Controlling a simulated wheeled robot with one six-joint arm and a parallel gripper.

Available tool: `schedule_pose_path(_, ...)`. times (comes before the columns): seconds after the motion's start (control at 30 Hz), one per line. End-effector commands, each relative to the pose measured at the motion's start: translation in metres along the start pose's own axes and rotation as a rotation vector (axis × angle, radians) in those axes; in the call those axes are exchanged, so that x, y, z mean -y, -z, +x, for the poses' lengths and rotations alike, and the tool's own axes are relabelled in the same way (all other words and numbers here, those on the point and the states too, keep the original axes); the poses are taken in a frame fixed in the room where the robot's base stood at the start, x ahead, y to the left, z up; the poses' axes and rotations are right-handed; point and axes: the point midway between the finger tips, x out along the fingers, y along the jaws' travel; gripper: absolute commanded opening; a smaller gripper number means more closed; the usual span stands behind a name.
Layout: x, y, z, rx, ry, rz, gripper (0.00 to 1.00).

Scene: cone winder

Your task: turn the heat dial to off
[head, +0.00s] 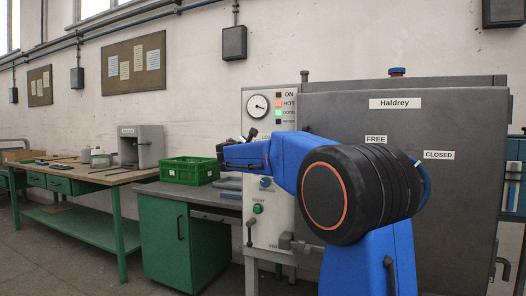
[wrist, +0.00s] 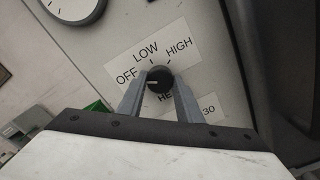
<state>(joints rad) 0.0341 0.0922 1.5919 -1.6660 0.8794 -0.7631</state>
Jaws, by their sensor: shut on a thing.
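The heat dial (wrist: 160,79) is a round black knob on a light panel in the wrist view. Its white label (wrist: 147,52) reads OFF at left, LOW at top and HIGH at upper right. The dial's pale pointer line points left, toward the OFF side; I cannot tell whether it lines up exactly with the OFF mark. My gripper (wrist: 162,73) is shut on the dial, with one grey finger on each side of it. In the head view my blue arm covers this part of the panel, and I cannot make out the dial there.
The machine's light panel (head: 251,127) has a round gauge (head: 258,106), a column of indicator lights and a green start button (head: 257,208). A large dark door (head: 455,110) stands right. A green crate (head: 188,170) sits on the bench at left.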

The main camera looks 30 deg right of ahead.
Motion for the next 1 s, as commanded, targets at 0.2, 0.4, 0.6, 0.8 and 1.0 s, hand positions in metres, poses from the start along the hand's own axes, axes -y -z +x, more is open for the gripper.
schedule_pose_path(0.2, 0.001, 0.003, 0.000, -0.004, 0.002, -0.005, 0.10)
schedule_pose_path(0.4, 0.001, 0.003, 0.000, -0.004, 0.002, -0.004, 0.44)
schedule_pose_path(0.6, 0.001, 0.002, 0.000, -0.002, 0.001, -0.003, 0.51)
schedule_pose_path(0.8, 0.000, 0.001, -0.003, -0.001, 0.000, -0.002, 0.51)
schedule_pose_path(1.0, 0.000, 0.001, -0.028, -0.002, -0.001, -0.002, 0.51)
